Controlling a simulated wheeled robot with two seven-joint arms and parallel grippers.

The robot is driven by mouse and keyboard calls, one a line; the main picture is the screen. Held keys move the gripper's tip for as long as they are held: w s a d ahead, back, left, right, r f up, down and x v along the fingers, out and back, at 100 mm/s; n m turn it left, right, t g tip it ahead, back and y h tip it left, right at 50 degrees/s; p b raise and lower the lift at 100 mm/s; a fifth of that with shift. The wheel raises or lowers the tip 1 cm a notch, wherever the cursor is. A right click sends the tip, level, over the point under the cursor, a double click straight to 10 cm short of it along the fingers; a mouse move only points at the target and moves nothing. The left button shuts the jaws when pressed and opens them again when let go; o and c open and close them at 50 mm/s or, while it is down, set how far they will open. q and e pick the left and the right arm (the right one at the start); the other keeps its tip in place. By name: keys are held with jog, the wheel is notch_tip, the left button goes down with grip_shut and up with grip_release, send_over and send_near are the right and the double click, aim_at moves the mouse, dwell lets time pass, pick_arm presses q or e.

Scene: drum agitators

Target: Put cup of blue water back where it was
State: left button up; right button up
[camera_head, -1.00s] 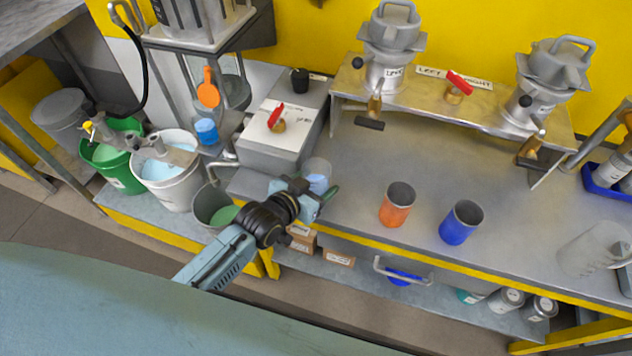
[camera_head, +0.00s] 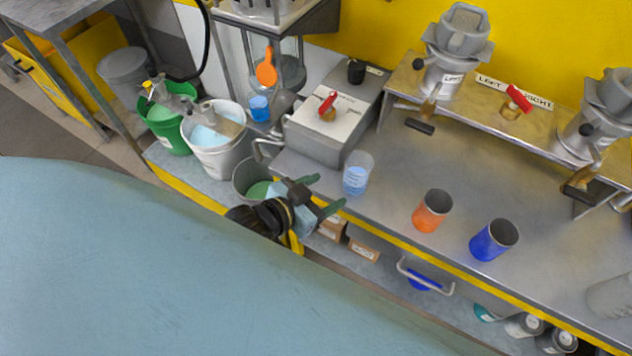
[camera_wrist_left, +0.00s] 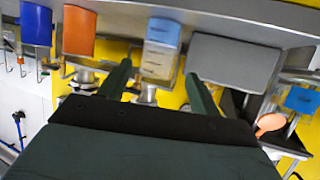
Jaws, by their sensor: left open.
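The clear cup of blue water (camera_head: 357,174) stands upright on the steel bench, just right of the grey box with the red lever. It also shows in the left wrist view (camera_wrist_left: 161,38), where it appears upside down, beyond the gap between my fingers. My left gripper (camera_head: 326,194) is open and empty at the bench's front edge, with its two green fingers pointing toward the cup and apart from it. The fingers also show in the left wrist view (camera_wrist_left: 159,70). My right gripper is not in view.
An orange cup (camera_head: 432,211) and a blue cup (camera_head: 493,241) stand to the right on the bench. The grey box (camera_head: 325,125) is left of the water cup. Green and white buckets (camera_head: 215,155) stand at the left. The bench middle is clear.

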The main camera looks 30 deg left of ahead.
pick_arm(q)
jog(key=shift+s+a+r, duration=0.1)
jog(key=shift+s, duration=0.05)
jog(key=s+a+f+g+y, duration=0.15)
jog(key=s+f, duration=0.25)
jog(key=f, duration=0.5)
jog(key=s+a+f+n+g+y, duration=0.1)
jog(key=s+a+f+g, duration=0.25)
jog(key=f, duration=0.55)
jog(key=s+a+f+g+y, duration=0.1)
jog(key=s+f, duration=0.4)
jog(key=f, duration=0.4)
jog(key=s+f+g, duration=0.2)
jog(key=s+f, duration=0.1)
jog(key=s, duration=0.3)
jog(key=s+a+f+g, duration=0.1)
jog(key=s+f, duration=0.3)
jog(key=s, duration=0.3)
jog(key=s+f+g+y, duration=0.1)
jog(key=s+f+g, duration=0.1)
jog(key=s+f, duration=0.2)
jog(key=s, duration=0.3)
jog(key=shift+a+n+g, duration=0.3)
jog(key=shift+a, duration=0.1)
jog(key=shift+s, duration=0.15)
